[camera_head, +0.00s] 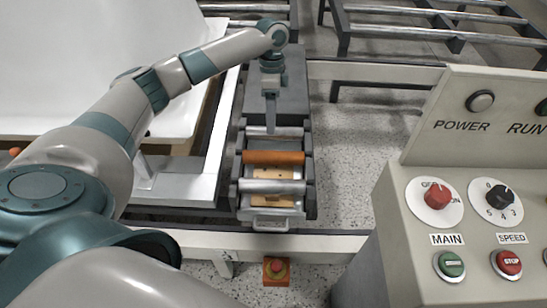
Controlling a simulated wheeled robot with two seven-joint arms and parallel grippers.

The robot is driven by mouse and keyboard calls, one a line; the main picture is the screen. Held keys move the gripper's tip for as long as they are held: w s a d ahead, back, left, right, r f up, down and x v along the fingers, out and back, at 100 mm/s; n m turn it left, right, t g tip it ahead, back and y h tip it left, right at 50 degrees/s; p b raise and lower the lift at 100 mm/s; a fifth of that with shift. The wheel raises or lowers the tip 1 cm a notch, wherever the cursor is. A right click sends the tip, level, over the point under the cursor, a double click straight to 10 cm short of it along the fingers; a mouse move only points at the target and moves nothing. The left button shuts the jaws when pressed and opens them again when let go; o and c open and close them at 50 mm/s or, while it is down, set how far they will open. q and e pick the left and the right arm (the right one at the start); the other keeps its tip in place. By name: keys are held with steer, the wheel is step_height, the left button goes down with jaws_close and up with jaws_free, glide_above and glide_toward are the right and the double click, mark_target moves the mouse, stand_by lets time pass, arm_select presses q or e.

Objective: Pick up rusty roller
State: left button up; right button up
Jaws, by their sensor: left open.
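The rusty roller (273,157) is an orange-brown cylinder lying crosswise in a dark frame, between two silver-grey rollers. My left gripper (271,128) hangs down from my left arm, above the frame and near the far silver roller (290,133), a little beyond the rusty roller. It is open and seems empty. Its fingertips look thin and small here, and I cannot tell how high above the rollers they are. My right gripper is not in view.
A nearer silver roller (270,187) sits above a tan wooden piece. A large white bathtub shell (90,50) stands at left. A control panel (450,200) with knobs and buttons fills the right. A red button (277,266) in an orange box is below. Speckled floor shows between.

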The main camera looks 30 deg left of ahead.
mark_target(274, 152)
arm_select(q)
steer(key=f, duration=0.3)
steer(key=s+f, duration=0.1)
steer(key=f, duration=0.2)
steer(key=d+f, duration=0.1)
steer(key=f, duration=0.1)
steer(key=shift+s+f, duration=0.25)
steer(key=shift+f, duration=0.15)
steer(key=shift+f, duration=0.1)
steer(key=shift+s+d+f, duration=0.15)
steer(key=shift+d+f, duration=0.05)
steer(key=shift+f, duration=0.6)
steer(key=shift+s+d+f, duration=0.1)
steer(key=shift+d+f, duration=0.1)
steer(key=shift+f, duration=0.65)
steer(key=shift+s+d+f, duration=0.15)
steer(key=shift+d+f, duration=0.05)
steer(key=shift+f, duration=0.6)
steer(key=shift+r, duration=0.1)
steer(key=c, duration=1.5)
